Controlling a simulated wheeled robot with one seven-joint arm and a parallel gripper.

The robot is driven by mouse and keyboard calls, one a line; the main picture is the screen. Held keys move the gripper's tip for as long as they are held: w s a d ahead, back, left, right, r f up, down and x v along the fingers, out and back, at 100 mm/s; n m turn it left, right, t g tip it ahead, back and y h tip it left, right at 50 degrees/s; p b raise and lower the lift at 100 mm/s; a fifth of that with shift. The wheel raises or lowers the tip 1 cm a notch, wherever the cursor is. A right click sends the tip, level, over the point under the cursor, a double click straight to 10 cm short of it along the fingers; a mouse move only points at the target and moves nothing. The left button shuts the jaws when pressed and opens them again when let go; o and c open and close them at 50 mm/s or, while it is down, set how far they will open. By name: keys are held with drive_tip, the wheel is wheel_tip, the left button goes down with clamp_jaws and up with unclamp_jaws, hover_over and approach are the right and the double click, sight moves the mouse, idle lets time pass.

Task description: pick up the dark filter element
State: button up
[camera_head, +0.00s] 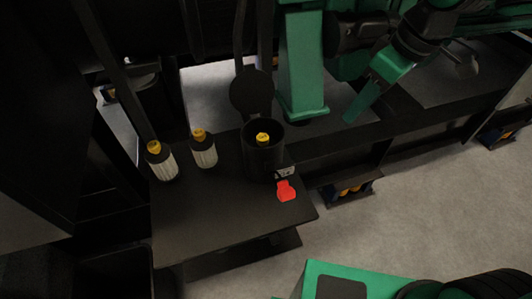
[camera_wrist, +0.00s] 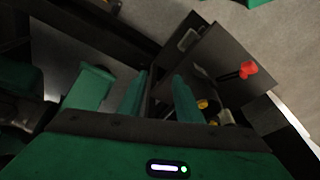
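A dark open housing (camera_head: 264,160) stands on the dark shelf. A yellow cap (camera_head: 263,139) shows inside it; the body below is hidden, so I cannot tell whether this is the dark filter element. Two pale filter elements with yellow tops, a left one (camera_head: 162,162) and a right one (camera_head: 203,150), stand upright left of the housing. My gripper (camera_head: 352,117) is right of the housing and apart from it. In the wrist view its two green fingers (camera_wrist: 158,92) are apart, with no object visible between them.
A red handle (camera_head: 286,190) sits at the right side of the shelf (camera_head: 215,220); it also shows in the wrist view (camera_wrist: 248,70). A round dark lid (camera_head: 251,92) is behind the housing. A green post (camera_head: 302,65) rises behind.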

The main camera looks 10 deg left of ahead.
sight(264, 136)
drive_tip(key=s+a+r+n+g+y, duration=0.1)
drive_tip(key=s+a+n, duration=0.15)
drive_tip(key=a, duration=0.45)
drive_tip(key=s+a+n+y, duration=0.1)
drive_tip(key=a+n, duration=0.2)
drive_tip(key=a, duration=0.4)
drive_tip(key=shift+s+a+x, duration=0.1)
drive_tip(key=shift+s+x, duration=0.05)
drive_tip(key=shift+x, duration=1.65)
drive_tip(key=shift+s+a+x, duration=0.1)
drive_tip(key=shift+s+x, duration=0.1)
drive_tip(key=shift+x, duration=1.55)
drive_tip(key=shift+s+a+x, duration=0.1)
drive_tip(key=shift+s+x, duration=0.05)
drive_tip(key=shift+x, duration=1.65)
drive_tip(key=shift+r, duration=0.1)
drive_tip(key=shift+c, duration=0.6)
clamp_jaws()
